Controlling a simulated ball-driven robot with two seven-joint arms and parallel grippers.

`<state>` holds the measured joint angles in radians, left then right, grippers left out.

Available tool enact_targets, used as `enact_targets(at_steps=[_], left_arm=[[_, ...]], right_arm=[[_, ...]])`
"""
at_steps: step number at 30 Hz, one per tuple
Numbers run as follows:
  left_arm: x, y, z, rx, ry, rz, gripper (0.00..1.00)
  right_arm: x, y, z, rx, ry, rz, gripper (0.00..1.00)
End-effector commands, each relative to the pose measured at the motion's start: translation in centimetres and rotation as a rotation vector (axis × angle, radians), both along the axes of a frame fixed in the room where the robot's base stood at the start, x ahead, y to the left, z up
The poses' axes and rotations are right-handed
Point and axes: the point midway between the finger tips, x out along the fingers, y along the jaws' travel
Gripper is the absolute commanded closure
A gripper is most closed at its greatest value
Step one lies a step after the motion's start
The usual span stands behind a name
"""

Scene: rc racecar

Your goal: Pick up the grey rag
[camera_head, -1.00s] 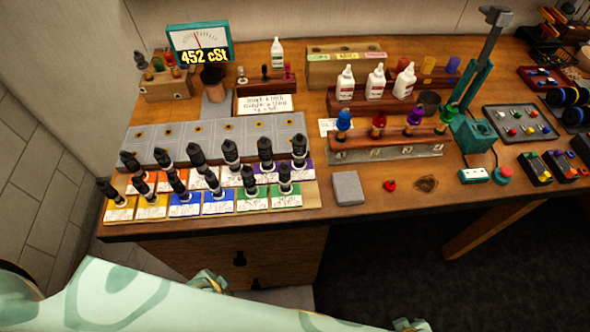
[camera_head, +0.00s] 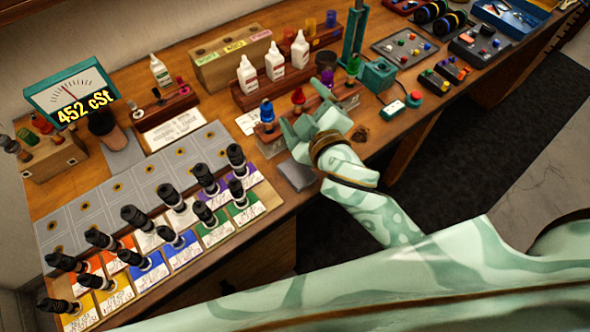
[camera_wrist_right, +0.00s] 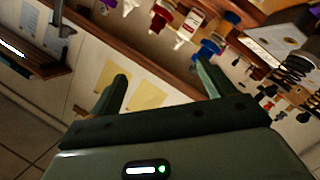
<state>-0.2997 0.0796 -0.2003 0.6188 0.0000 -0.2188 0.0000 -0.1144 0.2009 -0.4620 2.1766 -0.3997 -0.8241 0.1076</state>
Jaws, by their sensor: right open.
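The grey rag (camera_head: 296,175) is a small flat grey square near the front edge of the wooden bench in the head view. My right gripper (camera_head: 303,112) is open and empty, past the rag in that view, with its wrist just to the right of the rag. It overlaps the bottle holder in the picture; I cannot tell its height above it. The right wrist view shows its two fingers (camera_wrist_right: 163,80) apart with nothing between them. I cannot make out the rag in that view. My left gripper is not in view.
Several black-capped bottles (camera_head: 206,216) stand on coloured cards left of the rag. A holder with coloured stoppers (camera_head: 267,138) stands behind it, with white bottles (camera_head: 275,66) farther back. A teal stand (camera_head: 380,76) and a switch box (camera_head: 393,108) are to the right.

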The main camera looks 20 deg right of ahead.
Motion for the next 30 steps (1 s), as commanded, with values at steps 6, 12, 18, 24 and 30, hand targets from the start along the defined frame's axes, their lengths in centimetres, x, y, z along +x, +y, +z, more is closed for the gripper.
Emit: enact_targets(at_steps=[6, 12, 18, 24, 30], left_arm=[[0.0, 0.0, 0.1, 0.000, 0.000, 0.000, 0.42], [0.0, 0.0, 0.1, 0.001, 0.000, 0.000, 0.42], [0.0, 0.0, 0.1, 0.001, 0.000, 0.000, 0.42], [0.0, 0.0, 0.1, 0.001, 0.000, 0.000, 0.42], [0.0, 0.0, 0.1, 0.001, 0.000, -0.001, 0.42]], right_arm=[[-1.3, 15.0, 16.7, -0.004, -0.642, 0.565, 0.18], [-12.7, 25.2, 18.6, -0.272, -1.004, 1.328, 0.18], [-16.5, 22.7, 7.3, -0.873, -0.814, 2.014, 0.18], [-9.7, 10.8, 0.8, -1.503, -0.163, 2.209, 0.18], [-5.3, 3.2, 1.2, -1.758, 0.262, 2.105, 0.18]])
